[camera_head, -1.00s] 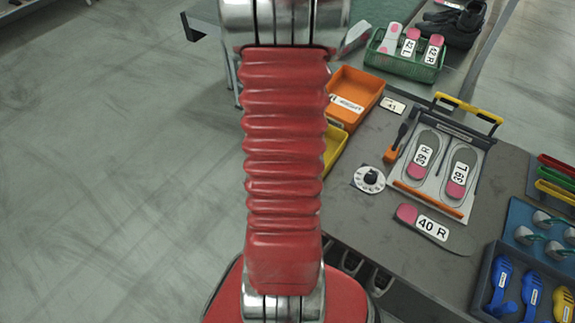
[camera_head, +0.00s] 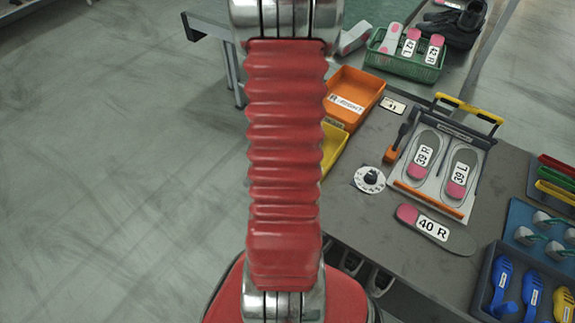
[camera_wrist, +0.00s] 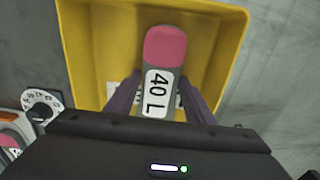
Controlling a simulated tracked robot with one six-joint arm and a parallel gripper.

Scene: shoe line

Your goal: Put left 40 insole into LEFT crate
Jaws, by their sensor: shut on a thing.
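The left 40 insole (camera_wrist: 164,50), grey with a pink heel and a white "40 L" label, shows in the wrist view. My gripper (camera_wrist: 160,92) is shut on it, a dark finger on each side near the label. The insole is above the yellow crate (camera_wrist: 82,38); its height over the crate floor is hard to tell. A white label inside the crate is mostly hidden behind the insole. In the head view the yellow crate (camera_head: 333,150) is partly covered by my red arm, and my gripper is out of sight.
An orange crate labelled "RIGHT" (camera_head: 362,86) adjoins the yellow one. The "40 R" insole (camera_head: 450,237) lies on the grey table (camera_head: 400,265). A tray with "39 R" and "39 L" insoles (camera_head: 462,168) and a white dial (camera_head: 369,180) are nearby. A green basket (camera_head: 378,60) stands behind.

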